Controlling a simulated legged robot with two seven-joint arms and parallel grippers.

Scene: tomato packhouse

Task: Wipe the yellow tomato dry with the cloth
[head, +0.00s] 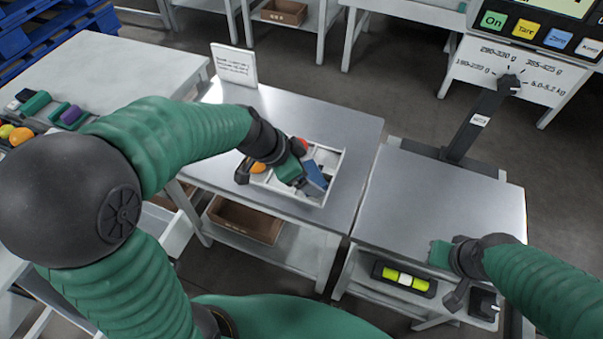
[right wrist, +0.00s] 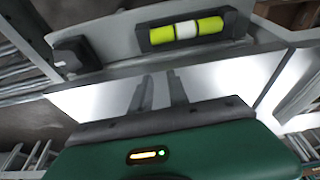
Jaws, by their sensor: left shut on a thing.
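My left gripper (head: 301,180) reaches down into a white divided tray (head: 333,176) on the middle steel table. It is shut on a blue cloth (head: 317,178), which lies at the tray's front right part. An orange-yellow tomato (head: 258,168) sits in the tray's left part, beside the gripper, and a red tomato (head: 303,143) sits behind it. I cannot tell which tomato is the yellow one; the arm hides part of the tray. My right gripper (right wrist: 160,92) is empty, its two fingers apart, over the right table; in the head view its body (head: 462,258) shows near that table's front edge.
A sign (head: 234,64) stands at the middle table's back left. A scale display on a post (head: 484,115) rises behind the right table (head: 430,195), whose top is mostly clear. More tomatoes (head: 20,136) lie on the left. A yellow-green level-like item (head: 404,279) sits below the right table.

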